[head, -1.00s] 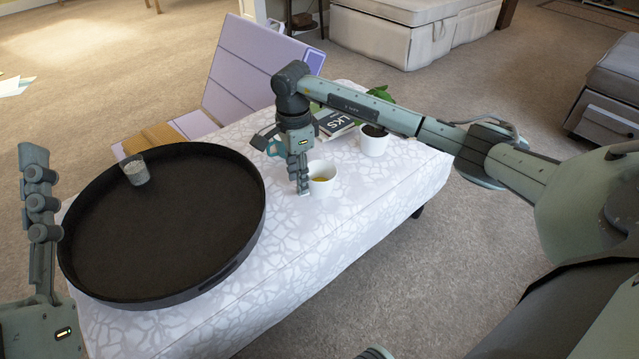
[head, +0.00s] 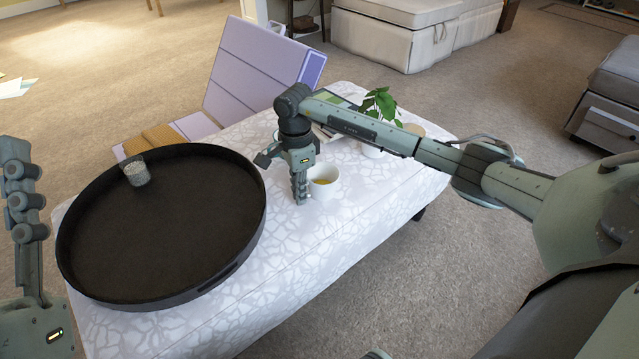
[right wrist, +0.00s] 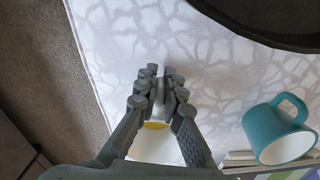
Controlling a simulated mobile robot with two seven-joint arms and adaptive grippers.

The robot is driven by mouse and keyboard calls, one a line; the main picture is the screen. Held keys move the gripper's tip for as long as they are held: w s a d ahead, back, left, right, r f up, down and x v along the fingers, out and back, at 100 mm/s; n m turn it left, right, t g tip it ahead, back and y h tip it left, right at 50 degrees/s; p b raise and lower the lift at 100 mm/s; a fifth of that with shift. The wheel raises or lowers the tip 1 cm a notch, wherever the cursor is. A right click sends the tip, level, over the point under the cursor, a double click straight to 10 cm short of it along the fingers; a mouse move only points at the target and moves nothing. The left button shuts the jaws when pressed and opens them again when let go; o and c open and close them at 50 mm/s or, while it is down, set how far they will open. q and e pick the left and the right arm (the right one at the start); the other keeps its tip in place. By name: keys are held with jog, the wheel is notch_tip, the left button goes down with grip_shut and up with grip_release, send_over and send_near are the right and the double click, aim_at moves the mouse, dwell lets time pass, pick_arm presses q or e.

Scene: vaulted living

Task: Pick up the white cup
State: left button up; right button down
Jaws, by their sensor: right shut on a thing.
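The white cup (head: 325,182) with something yellow inside stands upright near the middle of the patterned bench in the head view. My right gripper (head: 300,200) points down at the cup's left side. Its fingers are shut on the cup's wall, and in the right wrist view the fingertips (right wrist: 160,80) are close together with the cup (right wrist: 155,148) partly hidden behind and between the fingers. I cannot tell any clear gap under the cup. My left gripper (head: 25,215) is at the left edge, away from the cup, and only partly seen.
A large round black tray (head: 160,290) holding a small glass (head: 136,172) fills the bench's left part. A teal mug (right wrist: 268,135) lies near the gripper in the wrist view. A potted plant (head: 378,103) and books stand behind my right arm. The bench's front right is clear.

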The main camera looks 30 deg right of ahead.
dwell(0.3)
jog(key=shift+r, duration=0.5)
jog(key=r, duration=0.2)
jog(key=r+p, duration=0.1)
jog(key=shift+w+a+r, duration=0.15)
jog(key=shift+a+r, duration=0.05)
jog(key=shift+r, duration=0.15)
pick_arm(q)
jog(key=w+f+g, duration=0.1)
jog(key=d+f+g, duration=0.1)
jog(key=shift+w+d+f+g, duration=0.15)
jog(key=shift+w+f+g, duration=0.15)
jog(key=shift+w, duration=0.05)
pick_arm(e)
jog(key=w+a+r, duration=0.5)
jog(key=a+r, duration=0.1)
jog(key=a, duration=0.4)
jog(key=shift+r, duration=0.15)
pick_arm(q)
jog(key=shift+s, duration=0.1)
